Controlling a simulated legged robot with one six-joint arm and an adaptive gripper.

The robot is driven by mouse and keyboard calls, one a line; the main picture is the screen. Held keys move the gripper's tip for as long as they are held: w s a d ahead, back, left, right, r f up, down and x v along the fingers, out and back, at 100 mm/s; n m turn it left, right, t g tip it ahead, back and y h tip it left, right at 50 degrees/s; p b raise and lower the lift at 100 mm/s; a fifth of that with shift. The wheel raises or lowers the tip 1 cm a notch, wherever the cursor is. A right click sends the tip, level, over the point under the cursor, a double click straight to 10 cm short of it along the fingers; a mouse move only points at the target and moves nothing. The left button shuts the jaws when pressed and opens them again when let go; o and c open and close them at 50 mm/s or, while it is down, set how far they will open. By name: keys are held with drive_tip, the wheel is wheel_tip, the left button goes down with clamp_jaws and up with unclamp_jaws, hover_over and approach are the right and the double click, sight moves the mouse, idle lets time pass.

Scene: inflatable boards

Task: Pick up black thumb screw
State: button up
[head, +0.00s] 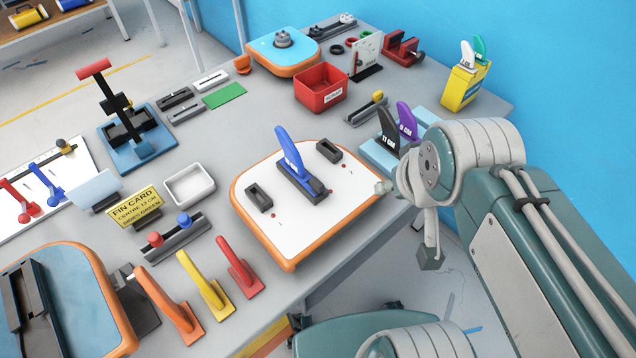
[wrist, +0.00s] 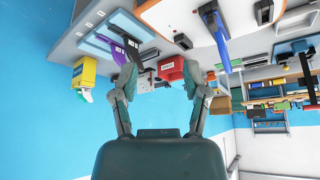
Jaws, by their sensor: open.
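A small dark knob (head: 345,18), which looks like the black thumb screw, sits on a grey rail (head: 325,27) at the far back of the table in the head view. It is too small to be sure. I cannot make it out in the wrist view. My gripper (wrist: 160,76) is open and empty in the wrist view, its two fingers spread apart. In the head view my gripper (head: 410,222) hangs off the table's right edge, well apart from the dark knob.
A red bin (head: 321,90), yellow box (head: 462,88) and dark and purple fins (head: 406,120) stand between. A white board with orange edge (head: 300,215) holds a blue fin (head: 290,150). Red and blue knobs (head: 183,219) sit on a front rail. A blue wall (head: 560,60) bounds the right.

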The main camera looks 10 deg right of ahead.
drive_tip(key=shift+o, duration=0.2)
drive_tip(key=n+g, duration=0.6)
drive_tip(key=n, duration=0.1)
hover_over(318, 183)
wheel_tip(318, 183, down, 4)
drive_tip(key=f, duration=0.5)
drive_tip(key=shift+s+d+f, duration=0.2)
drive_tip(key=shift+s+d, duration=0.1)
drive_tip(key=shift+s, duration=0.05)
drive_tip(key=shift+w+a+f, duration=0.1)
drive_tip(key=shift+w+f, duration=0.05)
drive_tip(key=shift+f, duration=0.75)
drive_tip(key=shift+w+a+f, duration=0.1)
drive_tip(key=shift+a+f, duration=0.05)
drive_tip(key=shift+f, duration=0.8)
drive_tip(key=shift+w+a+f, duration=0.1)
drive_tip(key=shift+w+f, duration=0.05)
drive_tip(key=shift+f, duration=0.75)
clamp_jaws()
